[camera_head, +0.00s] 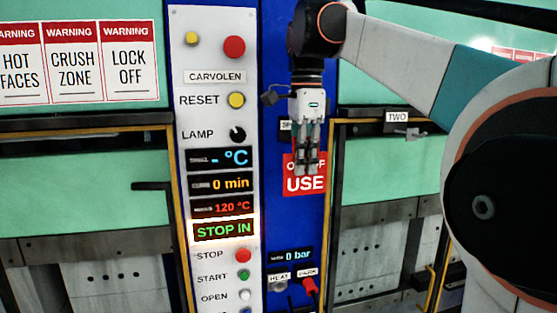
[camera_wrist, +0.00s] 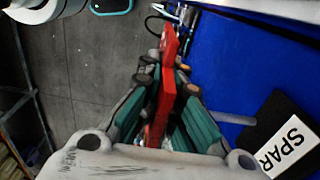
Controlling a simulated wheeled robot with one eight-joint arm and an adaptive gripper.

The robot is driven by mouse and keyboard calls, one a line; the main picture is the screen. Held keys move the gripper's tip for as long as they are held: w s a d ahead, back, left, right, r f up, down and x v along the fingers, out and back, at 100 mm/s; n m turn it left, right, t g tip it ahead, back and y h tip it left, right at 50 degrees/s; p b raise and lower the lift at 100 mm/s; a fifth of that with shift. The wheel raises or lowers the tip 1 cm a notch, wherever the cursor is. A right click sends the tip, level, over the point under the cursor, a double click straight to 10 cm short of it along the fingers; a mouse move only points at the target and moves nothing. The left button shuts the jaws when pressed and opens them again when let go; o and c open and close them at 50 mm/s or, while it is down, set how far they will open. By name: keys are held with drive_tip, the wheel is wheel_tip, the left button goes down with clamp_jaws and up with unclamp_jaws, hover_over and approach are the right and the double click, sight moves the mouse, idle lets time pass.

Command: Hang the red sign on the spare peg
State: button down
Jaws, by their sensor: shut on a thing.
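The red sign (camera_head: 305,186), with "USE" in white letters, hangs below my gripper (camera_head: 307,165) in front of the blue panel. In the wrist view the sign (camera_wrist: 160,105) shows edge-on as a red strip between the two fingers of my gripper (camera_wrist: 167,75), which are shut on it. A "SPAR…" label (camera_wrist: 283,145) is on the blue panel at the lower right of the wrist view. In the head view my gripper mostly covers the label (camera_head: 286,126).
A white control panel (camera_head: 214,90) with buttons and displays stands left of the blue panel. Below the sign are a "0 bar" display (camera_head: 291,255) and a red knob (camera_head: 310,287). A label "TWO" (camera_head: 397,117) is on the press at right.

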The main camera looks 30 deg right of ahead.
drive_tip(key=shift+w+f, duration=0.2)
drive_tip(key=c, duration=1.7)
unclamp_jaws()
drive_tip(key=shift+r, duration=0.1)
drive_tip(key=r, duration=1.2)
drive_tip(key=shift+s, duration=0.25)
